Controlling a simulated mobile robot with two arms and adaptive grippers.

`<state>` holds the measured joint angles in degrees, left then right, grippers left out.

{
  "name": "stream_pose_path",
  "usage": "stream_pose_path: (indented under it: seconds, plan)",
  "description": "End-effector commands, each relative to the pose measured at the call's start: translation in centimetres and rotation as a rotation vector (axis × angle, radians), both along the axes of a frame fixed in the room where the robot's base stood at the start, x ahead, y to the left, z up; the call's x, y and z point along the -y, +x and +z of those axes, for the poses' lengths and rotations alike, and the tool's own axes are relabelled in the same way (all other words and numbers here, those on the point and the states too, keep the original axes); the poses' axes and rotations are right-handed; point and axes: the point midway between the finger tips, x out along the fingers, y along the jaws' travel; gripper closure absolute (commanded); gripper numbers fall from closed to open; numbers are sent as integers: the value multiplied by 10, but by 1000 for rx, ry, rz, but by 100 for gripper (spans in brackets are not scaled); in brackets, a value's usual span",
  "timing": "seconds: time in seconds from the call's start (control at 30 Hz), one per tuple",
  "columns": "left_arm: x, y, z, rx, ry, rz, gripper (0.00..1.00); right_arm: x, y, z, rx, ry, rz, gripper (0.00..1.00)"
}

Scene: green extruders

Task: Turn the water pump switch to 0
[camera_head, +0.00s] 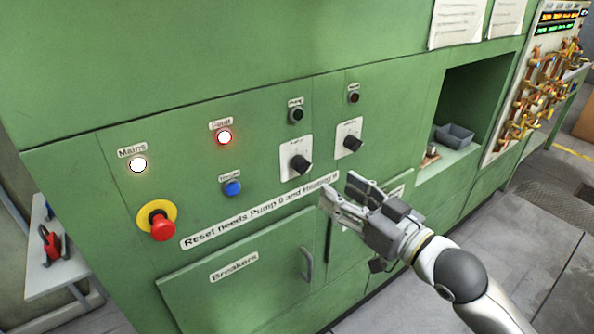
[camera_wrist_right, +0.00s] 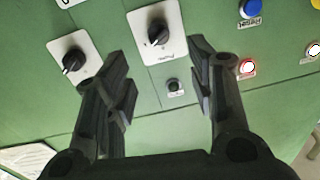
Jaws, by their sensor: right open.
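The water pump switch (camera_head: 301,165) is a black rotary knob on a white plate on the green panel, below a dark pump lamp (camera_head: 296,115). It also shows in the right wrist view (camera_wrist_right: 158,36), between and beyond my fingers. I cannot read its setting clearly. My right gripper (camera_head: 341,190) is open and empty, in front of the panel, below and right of the pump switch in the head view. The fingers (camera_wrist_right: 160,60) do not appear to touch the knob. My left gripper is not in view.
A similar knob (camera_head: 351,143) sits to the right. The lit Fault (camera_head: 224,137) and Mains (camera_head: 139,164) lamps, blue reset button (camera_head: 232,188) and red emergency stop (camera_head: 162,227) are left. Below is the breakers door (camera_head: 240,285) with a protruding handle (camera_head: 307,264). A recess holds a grey bin (camera_head: 456,137).

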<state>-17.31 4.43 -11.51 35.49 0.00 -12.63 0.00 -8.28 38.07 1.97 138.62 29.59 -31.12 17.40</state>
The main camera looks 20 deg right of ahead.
Motion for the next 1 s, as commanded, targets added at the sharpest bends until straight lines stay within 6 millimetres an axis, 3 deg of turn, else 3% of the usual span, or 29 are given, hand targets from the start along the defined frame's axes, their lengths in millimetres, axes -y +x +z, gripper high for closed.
stream_pose_path:
  seconds: [0.6,1.0]
  plan:
    - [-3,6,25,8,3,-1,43,-34,81,2,-1,2,-2,50]
    - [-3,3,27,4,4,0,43,-40,97,-1,-1,-1,-2,50]
